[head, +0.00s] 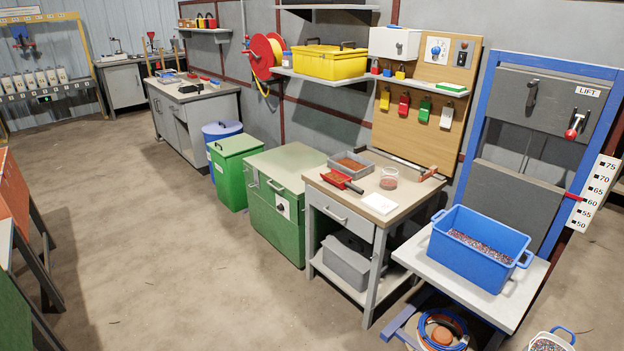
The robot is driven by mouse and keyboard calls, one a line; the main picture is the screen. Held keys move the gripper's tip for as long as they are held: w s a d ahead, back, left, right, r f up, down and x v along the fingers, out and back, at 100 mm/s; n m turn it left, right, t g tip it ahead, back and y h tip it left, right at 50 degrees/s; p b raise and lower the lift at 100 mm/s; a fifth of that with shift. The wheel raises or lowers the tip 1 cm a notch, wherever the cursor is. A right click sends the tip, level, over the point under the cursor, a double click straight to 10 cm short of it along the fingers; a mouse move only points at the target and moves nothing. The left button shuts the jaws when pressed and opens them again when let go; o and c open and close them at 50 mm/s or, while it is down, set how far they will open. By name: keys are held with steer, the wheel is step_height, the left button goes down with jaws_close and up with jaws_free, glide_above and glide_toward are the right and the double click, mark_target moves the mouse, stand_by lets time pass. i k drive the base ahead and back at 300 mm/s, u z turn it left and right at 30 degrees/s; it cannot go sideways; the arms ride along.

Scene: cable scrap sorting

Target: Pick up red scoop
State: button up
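The red scoop (336,179) lies on the top of a small workbench (332,199) at the right of centre in the head view. It is near the bench's left side, just in front of a grey tray (345,158) with brown material in it. One end of the scoop points toward the bench's front right. My gripper is not in view.
A clear round container (389,179) and a white pad (379,203) share the bench top. A blue bin (480,248) of granules stands on a white platform (512,305) to the right. A green cabinet (285,168) adjoins the left. The floor in front is open.

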mark_target(342, 181)
steer(key=u, duration=0.45)
steer(key=i, duration=0.65)
steer(key=u, duration=0.95)
steer(key=i, duration=0.8)
steer(key=u, duration=0.5)
